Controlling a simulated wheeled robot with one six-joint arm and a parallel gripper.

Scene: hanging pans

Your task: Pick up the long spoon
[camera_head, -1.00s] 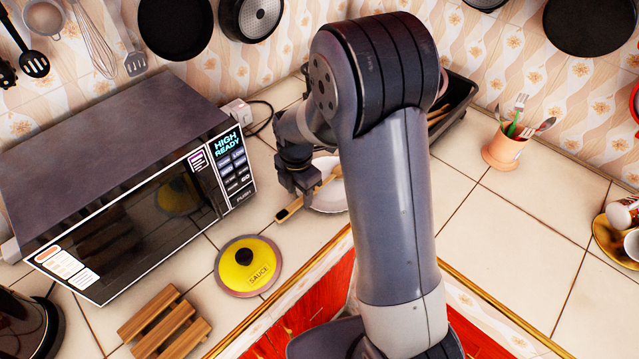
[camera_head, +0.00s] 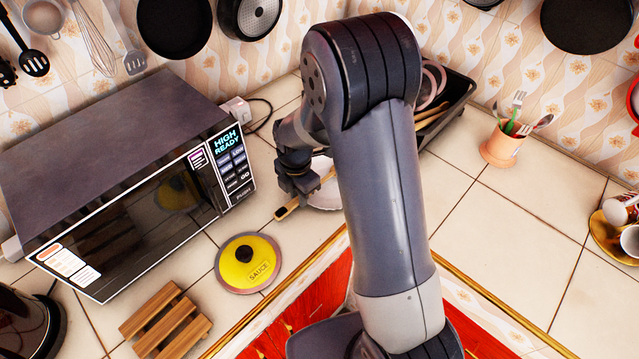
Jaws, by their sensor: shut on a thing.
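The long wooden spoon (camera_head: 287,209) shows as a thin light-brown stick slanting from lower left to upper right, at the near left edge of a white plate (camera_head: 325,192). My gripper (camera_head: 303,190) is over the spoon and shut on it, with the jaws around the middle of the visible stick. The jaw contact is small and partly hidden by the gripper body. My arm hides much of the plate. I cannot tell whether the spoon is clear of the plate and counter.
A microwave (camera_head: 120,190) stands close on the left. A yellow sauce lid (camera_head: 235,272) and a wooden trivet (camera_head: 165,320) lie in front of it. A black tray (camera_head: 455,98) is behind my arm, and an orange utensil cup (camera_head: 501,148) is to the right. The right counter is mostly clear.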

